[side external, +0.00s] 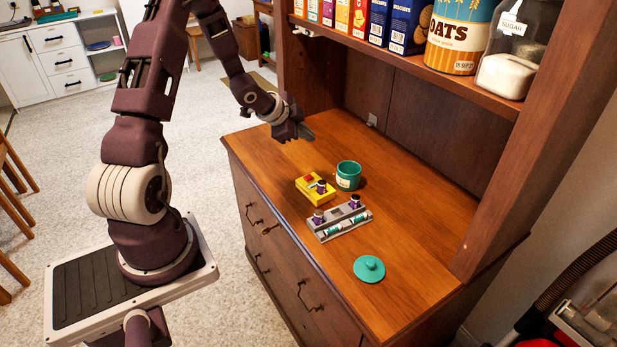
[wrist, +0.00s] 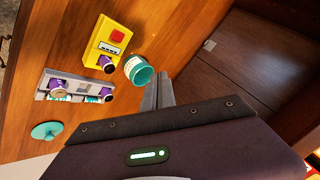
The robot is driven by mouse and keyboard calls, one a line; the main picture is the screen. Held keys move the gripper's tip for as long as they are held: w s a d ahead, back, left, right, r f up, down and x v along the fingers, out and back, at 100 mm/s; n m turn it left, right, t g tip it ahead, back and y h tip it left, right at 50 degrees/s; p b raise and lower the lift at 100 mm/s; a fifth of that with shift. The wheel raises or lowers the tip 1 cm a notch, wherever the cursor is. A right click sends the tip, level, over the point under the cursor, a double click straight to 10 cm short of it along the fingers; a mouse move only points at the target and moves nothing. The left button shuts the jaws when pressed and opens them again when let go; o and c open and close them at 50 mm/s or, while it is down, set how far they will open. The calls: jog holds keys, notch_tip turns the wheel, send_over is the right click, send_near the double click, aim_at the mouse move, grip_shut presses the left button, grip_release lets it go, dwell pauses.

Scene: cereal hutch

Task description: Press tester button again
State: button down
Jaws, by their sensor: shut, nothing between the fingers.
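The yellow tester (side external: 316,188) lies on the hutch's wooden counter, with a red button (side external: 309,178) at its far left end. In the wrist view the tester (wrist: 105,47) shows its red button (wrist: 117,36), a small display panel and a dark purple-and-silver piece at one end. My gripper (side external: 305,132) is above the counter, behind and left of the tester, apart from it. Its fingers (wrist: 158,92) are shut with nothing between them. In the wrist view the fingertips appear beside the green cup, and the tester is farther off to the left.
A green cup (side external: 348,176) stands right beside the tester. A grey holder (side external: 340,222) with purple-topped pieces and green cylinders sits in front. A round teal lid (side external: 369,268) lies nearer the front. The shelf (side external: 440,75) above carries boxes and a sugar jar (side external: 509,70).

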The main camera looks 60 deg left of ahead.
aim_at(306, 178)
jog(key=shift+a+f+t+h, duration=0.15)
jog(key=shift+f, duration=0.45)
jog(key=shift+a+f+t+h, duration=0.1)
jog(key=shift+f+t+h, duration=0.05)
jog(key=shift+f, duration=0.4)
jog(key=shift+f, duration=4.45)
jog(key=shift+f, duration=0.4)
jog(key=shift+f, duration=0.4)
jog(key=shift+r, duration=0.85)
